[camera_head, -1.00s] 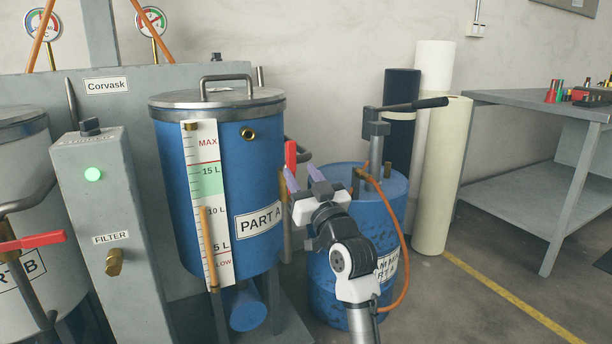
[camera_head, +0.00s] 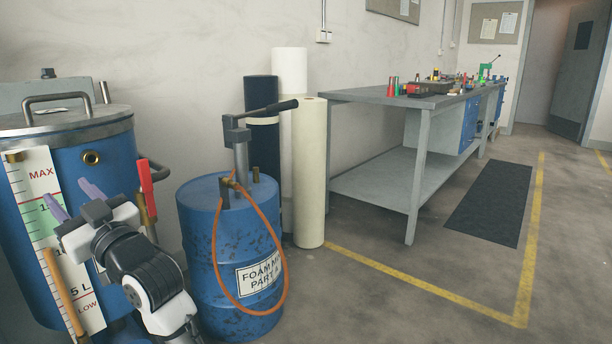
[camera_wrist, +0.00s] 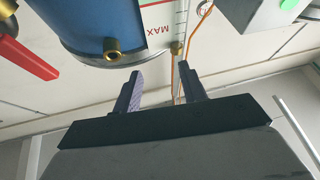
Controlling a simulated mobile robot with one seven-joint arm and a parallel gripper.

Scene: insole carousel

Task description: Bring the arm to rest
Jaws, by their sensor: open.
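My gripper (camera_head: 76,198) is at the lower left of the head view, in front of the blue Part A tank (camera_head: 108,165). Its two purple fingers are spread apart with nothing between them. In the wrist view the open fingers (camera_wrist: 158,88) point toward the tank (camera_wrist: 88,22), which appears upside down with its brass fitting (camera_wrist: 113,52) and level scale (camera_wrist: 165,28). My arm is bent and reaches up from the bottom of the head view. Whether the fingers touch anything is not clear, but they look clear of the tank.
A red valve handle (camera_head: 146,175) is just right of my gripper. A blue foam drum (camera_head: 225,255) with a hand pump (camera_head: 240,135) and orange hose stands to the right. Rolls (camera_head: 310,175) stand behind it, beside a grey workbench (camera_head: 385,95). Open floor (camera_head: 430,280) lies right.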

